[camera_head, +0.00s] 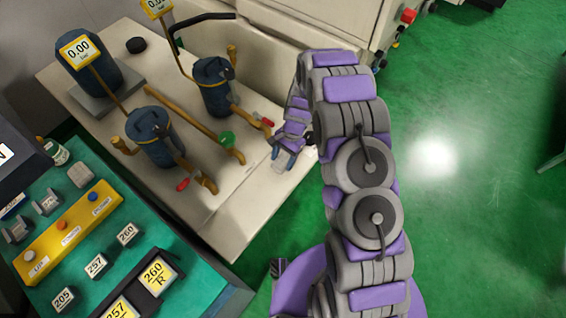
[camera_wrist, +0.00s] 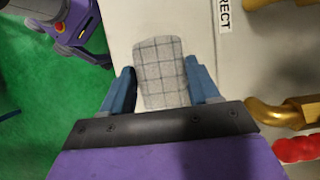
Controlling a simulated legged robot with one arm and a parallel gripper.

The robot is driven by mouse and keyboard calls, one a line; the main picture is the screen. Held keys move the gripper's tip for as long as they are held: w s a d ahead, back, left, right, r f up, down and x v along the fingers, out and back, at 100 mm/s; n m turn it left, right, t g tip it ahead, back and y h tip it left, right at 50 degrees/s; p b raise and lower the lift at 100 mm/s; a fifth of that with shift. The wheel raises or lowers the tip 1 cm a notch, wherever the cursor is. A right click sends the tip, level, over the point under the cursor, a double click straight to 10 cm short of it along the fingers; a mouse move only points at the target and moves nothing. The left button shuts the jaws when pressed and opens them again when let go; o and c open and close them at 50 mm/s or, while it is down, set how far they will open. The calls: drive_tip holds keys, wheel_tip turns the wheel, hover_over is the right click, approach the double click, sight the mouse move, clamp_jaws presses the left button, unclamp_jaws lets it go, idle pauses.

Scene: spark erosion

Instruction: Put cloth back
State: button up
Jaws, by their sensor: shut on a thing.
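The cloth (camera_wrist: 162,75) is light grey with a dark check pattern. In the wrist view it sits between the two blue fingers of my gripper (camera_wrist: 160,68), and its far end reaches past the fingertips. My gripper is shut on it. In the head view my gripper (camera_head: 284,160) is over the right part of the cream machine top, beside the brass pipes. The cloth is too small there to make out clearly. I cannot tell whether it touches the surface beneath.
The cream machine top (camera_head: 215,215) carries dark blue pumps (camera_head: 155,135), brass pipes and red and green valve handles. A teal workbench (camera_head: 190,255) at lower left holds labelled blocks, a yellow button panel (camera_head: 70,230) and a small light grey block (camera_head: 81,175). Green floor (camera_head: 470,220) is clear at right.

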sight(285, 158)
wheel_tip(285, 158, down, 4)
drive_tip(key=shift+w+r+b, duration=0.1)
drive_tip(key=shift+r+b, duration=0.1)
drive_tip(key=shift+b, duration=0.45)
drive_tip(key=o, duration=1)
